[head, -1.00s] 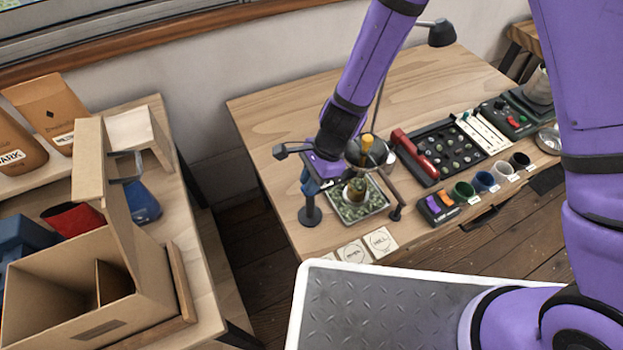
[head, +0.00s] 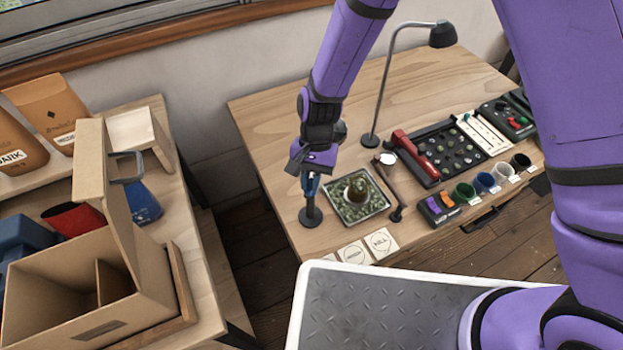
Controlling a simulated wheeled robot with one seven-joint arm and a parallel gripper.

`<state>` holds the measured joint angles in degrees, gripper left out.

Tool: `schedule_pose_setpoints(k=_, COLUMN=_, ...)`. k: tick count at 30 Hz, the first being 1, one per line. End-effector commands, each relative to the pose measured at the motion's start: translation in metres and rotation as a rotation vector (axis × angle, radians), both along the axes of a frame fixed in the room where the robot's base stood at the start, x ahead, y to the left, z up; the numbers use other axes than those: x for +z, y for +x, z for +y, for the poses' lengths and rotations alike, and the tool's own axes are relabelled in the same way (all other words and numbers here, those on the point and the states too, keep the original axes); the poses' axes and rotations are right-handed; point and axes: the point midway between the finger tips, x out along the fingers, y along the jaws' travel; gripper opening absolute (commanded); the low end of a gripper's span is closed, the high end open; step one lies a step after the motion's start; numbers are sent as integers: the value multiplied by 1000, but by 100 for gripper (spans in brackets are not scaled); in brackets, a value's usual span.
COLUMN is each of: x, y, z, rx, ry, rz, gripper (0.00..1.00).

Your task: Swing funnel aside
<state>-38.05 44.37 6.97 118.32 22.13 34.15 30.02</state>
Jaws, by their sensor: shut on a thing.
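My gripper (head: 308,172) is low over the left part of the right-hand table, at the top of a short stand with a blue collar (head: 312,186) and a round dark base (head: 311,216). A small grey edge of the funnel (head: 341,131) shows behind my wrist; the rest is hidden by my arm. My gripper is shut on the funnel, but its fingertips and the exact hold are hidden. A square metal tray of green beans (head: 340,212) lies right of the stand. A small dark round vessel (head: 357,188) stands in it, uncovered from above.
A thin dark post with a pale round top (head: 388,158) stands right of the tray. A desk lamp (head: 370,139) stands behind. A black sample board (head: 466,160) and several small cups are further right. Labelled cards (head: 380,243) lie at the front edge. The table's back left is clear.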

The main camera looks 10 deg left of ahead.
Motion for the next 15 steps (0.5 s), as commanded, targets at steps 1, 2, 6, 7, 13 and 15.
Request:
schedule_pose_setpoints(k=1, x=-2, y=-3, z=0, rx=49, ry=-4, rz=5, gripper=0)
schedule_pose_setpoints(k=2, x=-2, y=-3, z=0, rx=79, ry=-4, rz=5, gripper=0)
schedule_pose_setpoints(k=6, x=-3, y=-3, z=0, rx=212, ry=-4, rz=6, gripper=0)
schedule_pose_setpoints(k=7, x=-3, y=-4, z=0, rx=239, ry=-4, rz=6, gripper=0)
schedule_pose_setpoints(k=13, x=-3, y=-4, z=1, rx=417, ry=-4, rz=6, gripper=0)
schedule_pose_setpoints(k=15, x=-3, y=-4, z=1, rx=473, ry=-4, rz=7, gripper=0)
